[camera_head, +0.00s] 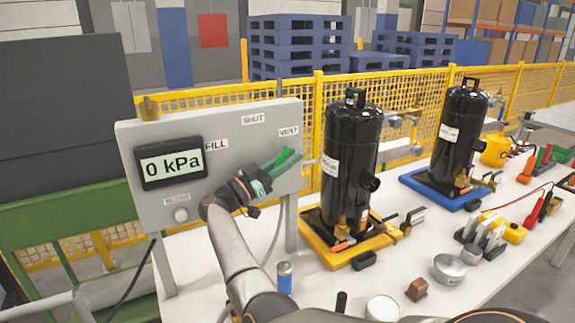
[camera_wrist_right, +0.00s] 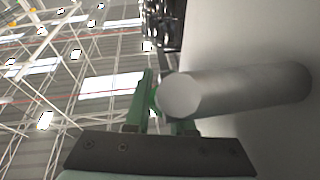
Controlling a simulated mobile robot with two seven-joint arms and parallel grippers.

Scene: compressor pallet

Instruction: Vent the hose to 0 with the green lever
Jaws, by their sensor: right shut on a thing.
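The grey control panel (camera_head: 225,130) has a display (camera_head: 171,165) that reads 0 kPa. The green lever (camera_head: 284,160) is on the panel's right side and points up and right, just below the VENT label (camera_head: 289,132). My right gripper (camera_head: 262,178) reaches up to the panel and is shut on the green lever, hiding part of it and its pivot. In the right wrist view, green parts (camera_wrist_right: 146,98) stand beside a grey round post (camera_wrist_right: 235,90) close to the panel face. My left gripper is not in view.
A blue can (camera_head: 285,278) stands on the white table.

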